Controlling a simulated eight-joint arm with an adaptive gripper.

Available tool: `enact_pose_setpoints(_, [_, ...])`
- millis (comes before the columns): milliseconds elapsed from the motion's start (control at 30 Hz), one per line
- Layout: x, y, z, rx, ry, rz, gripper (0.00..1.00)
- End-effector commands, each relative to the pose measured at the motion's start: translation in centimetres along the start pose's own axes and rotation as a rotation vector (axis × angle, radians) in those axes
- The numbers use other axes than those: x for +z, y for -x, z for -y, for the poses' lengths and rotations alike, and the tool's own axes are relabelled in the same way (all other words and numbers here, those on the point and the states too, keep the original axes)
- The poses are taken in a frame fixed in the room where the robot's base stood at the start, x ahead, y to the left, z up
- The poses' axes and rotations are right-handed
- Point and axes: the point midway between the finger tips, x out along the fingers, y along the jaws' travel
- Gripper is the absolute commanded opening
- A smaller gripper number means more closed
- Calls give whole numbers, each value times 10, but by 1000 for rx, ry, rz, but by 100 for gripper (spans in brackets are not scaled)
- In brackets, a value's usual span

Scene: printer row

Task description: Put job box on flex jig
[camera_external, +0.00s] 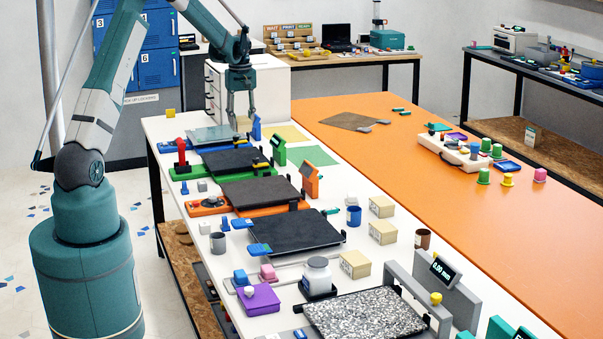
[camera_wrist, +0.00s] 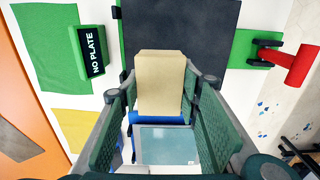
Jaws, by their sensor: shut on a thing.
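My gripper (camera_external: 241,113) is above the far end of the white table, by the blue printer with a pale glassy plate (camera_external: 208,136). Its fingers are shut on a tan job box (camera_wrist: 158,82), which shows between the green pads in the wrist view. In the external view the box (camera_external: 243,125) is small and partly hidden by the fingers. The glassy plate (camera_wrist: 166,146) lies below the box in the wrist view. No readable label marks the flex jig, so I cannot tell which fixture it is.
The green printer (camera_external: 235,160), its "NO PLATE" display (camera_wrist: 91,52), and an orange printer (camera_external: 258,193) stand nearer the camera. Several tan boxes (camera_external: 382,232) stand along the table. Yellow (camera_wrist: 76,126) and green (camera_wrist: 47,45) mats lie flat. A white drawer cabinet (camera_external: 270,92) stands behind.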

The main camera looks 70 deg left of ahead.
Motion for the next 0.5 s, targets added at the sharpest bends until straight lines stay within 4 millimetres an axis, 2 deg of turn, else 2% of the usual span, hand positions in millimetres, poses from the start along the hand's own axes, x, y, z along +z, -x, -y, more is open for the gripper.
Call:
enact_pose_setpoints(267, [0, -8, 0, 0, 0, 0, 20])
enact_pose_setpoints(500, [0, -38, 0, 0, 0, 0, 20])
